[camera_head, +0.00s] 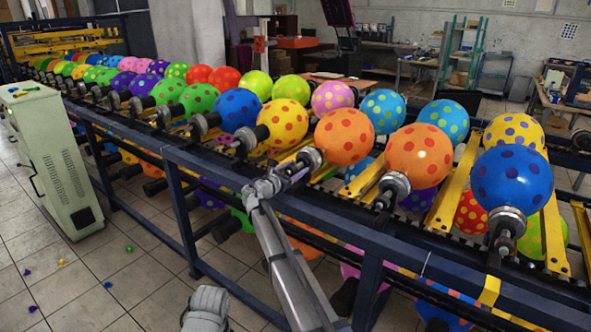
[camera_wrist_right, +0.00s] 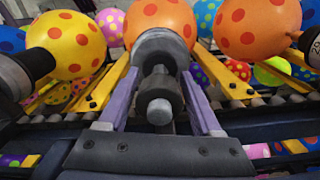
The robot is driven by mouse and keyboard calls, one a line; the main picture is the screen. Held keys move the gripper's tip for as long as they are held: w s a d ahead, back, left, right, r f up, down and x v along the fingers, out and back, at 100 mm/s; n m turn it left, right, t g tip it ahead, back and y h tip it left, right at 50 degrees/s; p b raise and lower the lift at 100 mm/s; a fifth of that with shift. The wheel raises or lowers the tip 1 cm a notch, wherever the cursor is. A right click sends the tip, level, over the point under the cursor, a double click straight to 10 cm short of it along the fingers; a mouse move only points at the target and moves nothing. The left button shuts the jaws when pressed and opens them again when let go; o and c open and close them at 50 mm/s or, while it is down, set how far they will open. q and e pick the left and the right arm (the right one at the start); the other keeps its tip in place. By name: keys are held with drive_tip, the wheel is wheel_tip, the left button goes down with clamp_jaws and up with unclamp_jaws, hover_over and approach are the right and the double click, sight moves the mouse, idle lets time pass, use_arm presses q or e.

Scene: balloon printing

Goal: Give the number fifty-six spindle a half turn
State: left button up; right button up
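An orange balloon with red dots (camera_head: 344,137) sits on a grey spindle (camera_head: 308,157) at the front edge of the rack. In the right wrist view the spindle's stem and knob (camera_wrist_right: 160,98) stand in the middle, under the wide grey collar (camera_wrist_right: 160,45). My right gripper (camera_head: 293,174) is at this spindle. In the right wrist view its two purple fingers (camera_wrist_right: 160,76) are spread, one on each side of the stem, with gaps visible. The tips come near the collar; whether they touch it I cannot tell. I cannot read fifty-six on any spindle.
Neighbouring spindles hold a yellow balloon with red dots (camera_head: 284,121) on the left and another orange one (camera_head: 418,155) on the right. The blue frame rail (camera_head: 215,165) runs along the front.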

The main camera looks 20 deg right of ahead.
clamp_jaws()
idle(0.3)
drive_tip(key=shift+m, duration=0.4)
drive_tip(key=m, duration=0.8)
drive_tip(key=shift+s+m, duration=0.1)
drive_tip(key=shift+m, duration=0.2)
drive_tip(key=m, duration=0.4)
drive_tip(key=shift+f+m, duration=0.1)
drive_tip(key=shift+m, duration=2)
